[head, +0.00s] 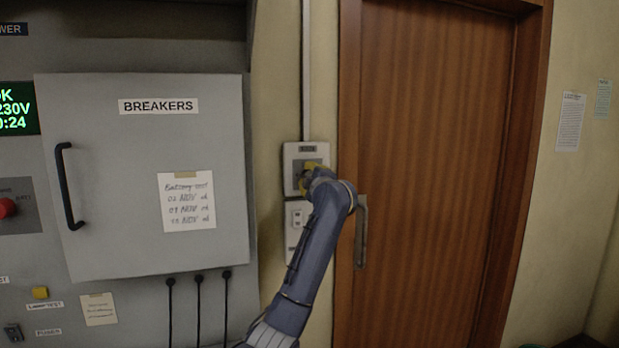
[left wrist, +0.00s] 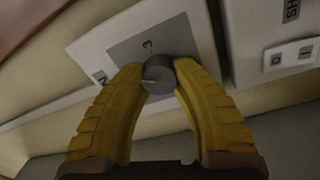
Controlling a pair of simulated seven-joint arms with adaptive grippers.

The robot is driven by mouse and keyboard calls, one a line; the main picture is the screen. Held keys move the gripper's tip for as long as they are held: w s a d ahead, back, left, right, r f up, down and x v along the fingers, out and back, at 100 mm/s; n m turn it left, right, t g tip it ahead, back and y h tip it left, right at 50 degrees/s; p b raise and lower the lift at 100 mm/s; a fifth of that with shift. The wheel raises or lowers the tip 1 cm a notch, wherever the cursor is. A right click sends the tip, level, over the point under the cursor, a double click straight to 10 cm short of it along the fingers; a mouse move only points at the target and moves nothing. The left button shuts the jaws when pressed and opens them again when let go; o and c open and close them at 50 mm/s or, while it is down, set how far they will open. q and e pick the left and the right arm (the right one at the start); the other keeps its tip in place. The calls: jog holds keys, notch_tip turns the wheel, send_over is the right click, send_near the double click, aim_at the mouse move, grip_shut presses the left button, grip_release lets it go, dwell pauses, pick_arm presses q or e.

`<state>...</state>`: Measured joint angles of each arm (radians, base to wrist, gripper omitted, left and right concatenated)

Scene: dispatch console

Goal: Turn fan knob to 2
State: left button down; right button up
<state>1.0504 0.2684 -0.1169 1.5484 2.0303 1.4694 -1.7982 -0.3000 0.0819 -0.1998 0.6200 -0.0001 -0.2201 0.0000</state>
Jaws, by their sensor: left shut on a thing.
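The fan knob (left wrist: 158,75) is a round dark grey knob with a pale pointer line, on a grey panel of a white wall plate (left wrist: 103,42) in the left wrist view. A "3" shows on the panel beside it; the other marks are hidden or unclear. My left gripper (left wrist: 159,72) has its yellow fingers on both sides of the knob, shut on it. In the head view the left gripper (head: 309,178) is at the wall plate (head: 291,151), and the knob is hidden behind it. The right gripper is not in view.
A switch and socket plate (head: 297,216) sits just below the fan plate. The wooden door (head: 430,150) with its handle (head: 361,232) is close on the right. The grey breaker cabinet (head: 110,130) with a black handle (head: 66,186) is on the left.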

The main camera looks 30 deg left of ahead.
pick_arm(q)
jog(key=shift+a, duration=0.1)
dwell(0.3)
jog(key=c, duration=0.9)
grip_release()
jog(key=v, duration=1.2)
